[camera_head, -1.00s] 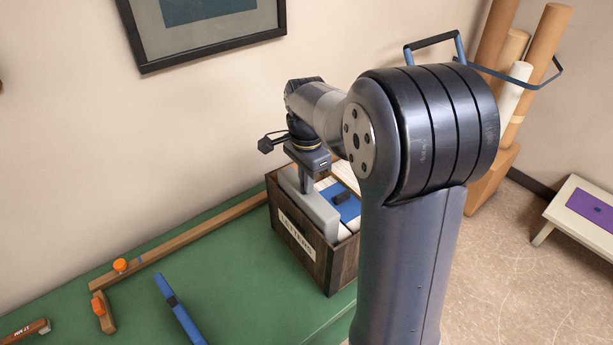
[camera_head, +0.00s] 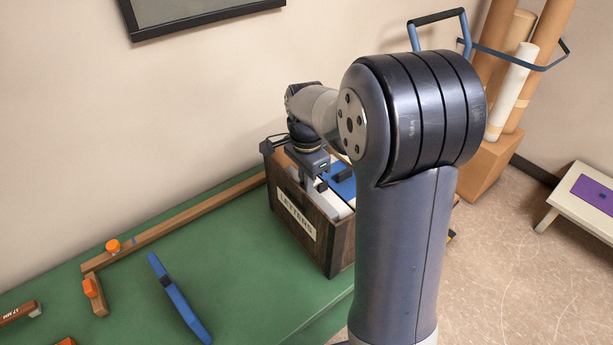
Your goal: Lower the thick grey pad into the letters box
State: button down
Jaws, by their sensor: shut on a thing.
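The dark wooden letters box (camera_head: 341,250) stands on the green table against the wall, with a pale "LETTERS" label on its front. The thick grey pad (camera_head: 326,205) is inside the box just behind the front wall, with only its upper edge showing. My gripper (camera_head: 311,180) is shut on the pad, low over the box opening. The fingertips and the lower part of the pad are hidden by the box and the gripper body. My arm covers the right part of the box.
A blue item (camera_head: 343,186) and pale items stand in the box behind the pad. A wooden rail (camera_head: 180,222) with an orange knob runs along the table left of the box. A blue bar (camera_head: 180,298) lies in front. Cardboard tubes (camera_head: 545,60) stand at the right.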

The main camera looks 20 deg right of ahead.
jog(key=shift+f+b, duration=0.8)
jog(key=shift+f, duration=0.8)
jog(key=c, duration=1.5)
grip_release()
jog(key=shift+r, duration=0.1)
jog(key=shift+r, duration=0.1)
jog(key=shift+c, duration=0.2)
jog(key=shift+r+p, duration=3.15)
jog(key=shift+r, duration=0.35)
notch_tip(320, 180, up, 11)
jog(key=shift+f, duration=0.15)
